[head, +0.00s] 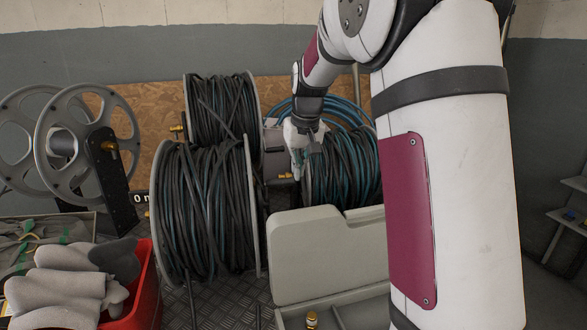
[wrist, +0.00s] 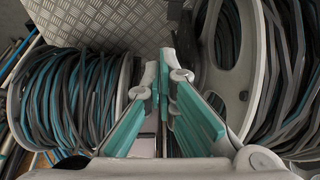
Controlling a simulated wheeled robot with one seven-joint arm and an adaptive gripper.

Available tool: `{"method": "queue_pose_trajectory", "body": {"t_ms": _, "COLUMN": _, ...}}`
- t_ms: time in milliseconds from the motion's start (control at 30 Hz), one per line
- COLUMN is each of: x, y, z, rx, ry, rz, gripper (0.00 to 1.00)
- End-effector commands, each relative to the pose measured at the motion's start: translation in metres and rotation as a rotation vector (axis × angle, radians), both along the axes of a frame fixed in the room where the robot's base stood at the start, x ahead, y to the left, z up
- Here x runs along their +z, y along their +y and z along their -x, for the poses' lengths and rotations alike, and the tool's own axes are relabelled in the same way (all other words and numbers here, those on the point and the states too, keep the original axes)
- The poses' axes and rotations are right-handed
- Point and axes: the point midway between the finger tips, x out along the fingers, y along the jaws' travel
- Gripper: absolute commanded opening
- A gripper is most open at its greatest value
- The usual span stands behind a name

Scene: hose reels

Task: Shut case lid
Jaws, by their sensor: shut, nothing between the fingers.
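The light grey case stands low at the bottom centre of the head view. Its lid (head: 312,262) is raised, standing open above the case's lower part (head: 345,312). My arm covers the right side of both. My gripper (head: 298,172) is behind and above the lid in the picture, pointing down in front of the blue-and-black hose reel, apart from the lid. In the wrist view, the teal-padded fingers (wrist: 161,90) are shut with nothing between the tips. I cannot make out the case in the wrist view.
Two dark hose reels (head: 205,210) (head: 222,110) stand left of my gripper, and a blue-and-black reel (head: 345,165) is close at its right. A red bin (head: 148,285) of grey gloves and an empty grey reel (head: 85,140) are at left. Checkered plate (head: 215,305) shows beside the case.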

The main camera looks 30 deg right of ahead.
Motion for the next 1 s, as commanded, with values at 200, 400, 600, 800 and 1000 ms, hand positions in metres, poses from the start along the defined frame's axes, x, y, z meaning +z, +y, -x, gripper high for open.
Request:
{"method": "queue_pose_trajectory", "body": {"t_ms": 200, "x": -0.043, "y": -0.003, "z": -0.012, "rx": 0.000, "ry": 0.005, "rz": -0.002, "gripper": 0.00}}
{"method": "queue_pose_trajectory", "body": {"t_ms": 400, "x": -0.067, "y": -0.004, "z": -0.013, "rx": 0.000, "ry": 0.001, "rz": 0.000, "gripper": 0.00}}
{"method": "queue_pose_trajectory", "body": {"t_ms": 600, "x": -0.066, "y": 0.003, "z": 0.011, "rx": 0.000, "ry": 0.000, "rz": 0.000, "gripper": 0.00}}
{"method": "queue_pose_trajectory", "body": {"t_ms": 800, "x": -0.067, "y": 0.005, "z": 0.018, "rx": 0.000, "ry": 0.000, "rz": -0.001, "gripper": 0.00}}
{"method": "queue_pose_trajectory", "body": {"t_ms": 1000, "x": -0.068, "y": 0.005, "z": 0.018, "rx": 0.000, "ry": 0.000, "rz": 0.000, "gripper": 0.00}}
